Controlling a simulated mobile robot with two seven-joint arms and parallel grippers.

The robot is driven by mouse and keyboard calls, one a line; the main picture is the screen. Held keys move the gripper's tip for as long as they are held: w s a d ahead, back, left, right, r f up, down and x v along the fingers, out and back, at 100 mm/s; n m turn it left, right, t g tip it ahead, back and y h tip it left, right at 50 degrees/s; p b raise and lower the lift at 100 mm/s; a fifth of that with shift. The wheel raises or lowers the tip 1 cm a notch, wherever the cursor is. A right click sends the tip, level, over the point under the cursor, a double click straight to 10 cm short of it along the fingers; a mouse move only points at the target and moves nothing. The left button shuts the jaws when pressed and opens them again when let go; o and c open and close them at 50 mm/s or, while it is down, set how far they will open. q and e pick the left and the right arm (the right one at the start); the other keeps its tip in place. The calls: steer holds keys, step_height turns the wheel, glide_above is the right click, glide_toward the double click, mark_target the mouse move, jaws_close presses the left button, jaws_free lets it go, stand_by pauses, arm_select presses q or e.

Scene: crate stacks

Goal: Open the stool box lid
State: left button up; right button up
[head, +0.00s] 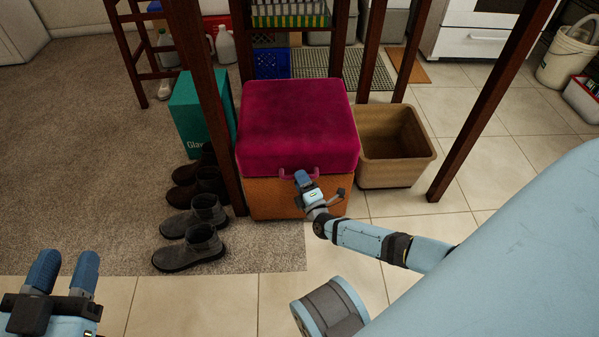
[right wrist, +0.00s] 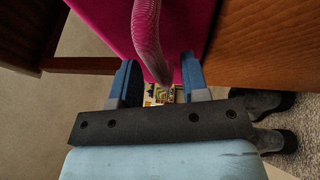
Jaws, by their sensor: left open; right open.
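The stool box has a magenta cushioned lid (head: 297,120) and an orange-brown body (head: 270,198). The lid rests on the body and looks shut. A pink handle (head: 285,174) sticks out at the lid's front edge. My right gripper (head: 302,179) is at this handle, partly covering it. In the right wrist view, the ribbed handle (right wrist: 147,35) reaches down between the two blue fingers of the open right gripper (right wrist: 160,76); contact cannot be told. My left gripper (head: 63,272) is open and empty at the lower left, well away from the box.
A tan open bin (head: 427,165) stands right of the box. A teal box (head: 187,113) and several dark boots (head: 191,250) stand left of it. Dark wooden legs (head: 217,115) rise close around the box. The tiled floor in front is mostly clear.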

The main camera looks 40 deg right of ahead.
steer(key=shift+w+d+r, duration=0.1)
steer(key=shift+w+r, duration=0.05)
steer(key=shift+w, duration=0.45)
